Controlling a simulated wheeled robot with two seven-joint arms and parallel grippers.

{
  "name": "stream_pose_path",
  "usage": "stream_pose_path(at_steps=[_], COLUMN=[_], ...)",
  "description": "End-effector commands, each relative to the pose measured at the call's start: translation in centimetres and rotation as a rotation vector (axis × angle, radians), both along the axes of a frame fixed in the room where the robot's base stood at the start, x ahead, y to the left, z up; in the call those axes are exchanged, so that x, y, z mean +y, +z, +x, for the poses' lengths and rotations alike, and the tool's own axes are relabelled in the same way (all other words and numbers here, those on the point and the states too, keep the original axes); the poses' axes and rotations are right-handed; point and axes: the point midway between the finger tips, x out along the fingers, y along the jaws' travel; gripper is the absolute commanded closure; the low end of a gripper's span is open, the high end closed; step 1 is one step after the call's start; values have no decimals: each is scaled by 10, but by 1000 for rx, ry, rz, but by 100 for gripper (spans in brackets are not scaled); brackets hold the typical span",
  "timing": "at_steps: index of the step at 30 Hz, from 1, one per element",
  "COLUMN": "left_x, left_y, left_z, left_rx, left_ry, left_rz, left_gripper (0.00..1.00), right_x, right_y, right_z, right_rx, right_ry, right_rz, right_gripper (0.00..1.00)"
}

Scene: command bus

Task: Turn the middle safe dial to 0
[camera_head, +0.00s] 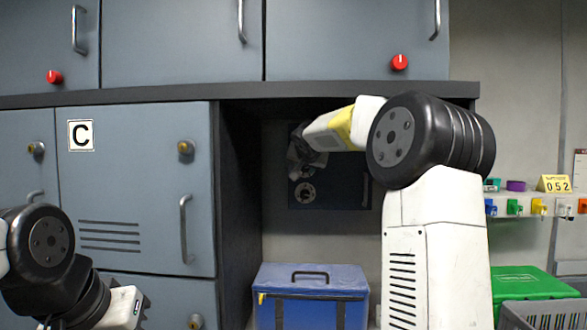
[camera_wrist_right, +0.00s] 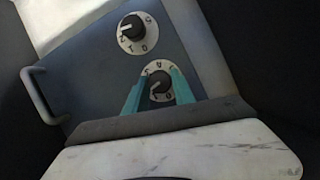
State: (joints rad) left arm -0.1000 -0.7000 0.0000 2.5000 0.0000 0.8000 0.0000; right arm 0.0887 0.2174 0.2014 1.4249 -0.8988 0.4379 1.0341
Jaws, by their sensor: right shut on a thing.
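The safe (camera_head: 331,190) is a dark blue panel in the recess under the counter, with its dials in a column. My right gripper (camera_head: 300,150) reaches in from the right and covers the upper part of that column. In the right wrist view its teal fingers (camera_wrist_right: 158,92) are shut on a black dial knob, the middle dial (camera_wrist_right: 158,86). Its white ring carries dark characters, partly hidden by the fingers; I cannot read its setting surely. Another dial, the lower one (camera_head: 305,192), is free and also shows in the wrist view (camera_wrist_right: 131,33). My left gripper's fingers are out of sight.
The safe's handle (camera_wrist_right: 42,95) stands out at the panel's side. The grey locker (camera_head: 145,235) marked C borders the recess at left, and the counter edge (camera_head: 240,91) runs above. A blue cooler box (camera_head: 311,280) stands below the safe. A green crate (camera_head: 530,281) is at right.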

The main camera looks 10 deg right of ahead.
Motion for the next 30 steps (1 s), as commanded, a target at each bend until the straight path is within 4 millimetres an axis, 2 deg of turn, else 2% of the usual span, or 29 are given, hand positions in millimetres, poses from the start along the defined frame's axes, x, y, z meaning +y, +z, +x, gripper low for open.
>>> stream_pose_path(at_steps=[30], left_x=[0], left_y=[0], left_z=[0], left_rx=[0], left_ry=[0], left_rz=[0], left_gripper=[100], right_x=[6], right_y=[-6], right_z=[2], right_rx=[274], right_ry=[2], right_rz=[-923], right_gripper=[100])
